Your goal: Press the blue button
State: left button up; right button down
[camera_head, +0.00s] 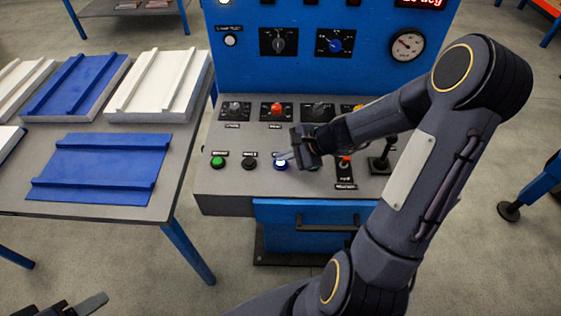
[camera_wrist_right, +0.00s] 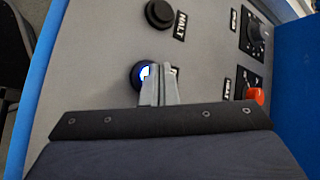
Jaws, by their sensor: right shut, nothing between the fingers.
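The blue button (camera_head: 280,165) is on the sloped grey control panel (camera_head: 222,190), in the front row, with a bright white lit middle. My right gripper (camera_head: 283,156) is shut and empty, its fingertips right at the button. In the right wrist view the blue button (camera_wrist_right: 140,74) is partly hidden behind the closed fingertips (camera_wrist_right: 162,72) of my right gripper. I cannot tell whether they touch it or whether it is pressed in. Part of my left gripper (camera_head: 92,302) shows at the bottom left edge, far from the panel; its opening cannot be made out.
A green button (camera_head: 218,162) and a black button (camera_head: 249,164) sit left of the blue one. A red knob (camera_head: 276,109) is behind; a black joystick (camera_head: 384,155) is to the right. A table (camera_head: 190,160) with blue and white panels stands at the left.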

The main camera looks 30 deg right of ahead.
aim_at(284, 163)
jog(key=shift+f+b, duration=0.45)
dwell(0.4)
jog(key=shift+r, duration=0.15)
jog(key=shift+r+p, duration=0.65)
jog(key=shift+r, duration=0.05)
jog(key=shift+r, duration=0.1)
notch_tip(284, 163, up, 5)
jog(key=p, duration=0.4)
dwell(0.3)
dwell(0.5)
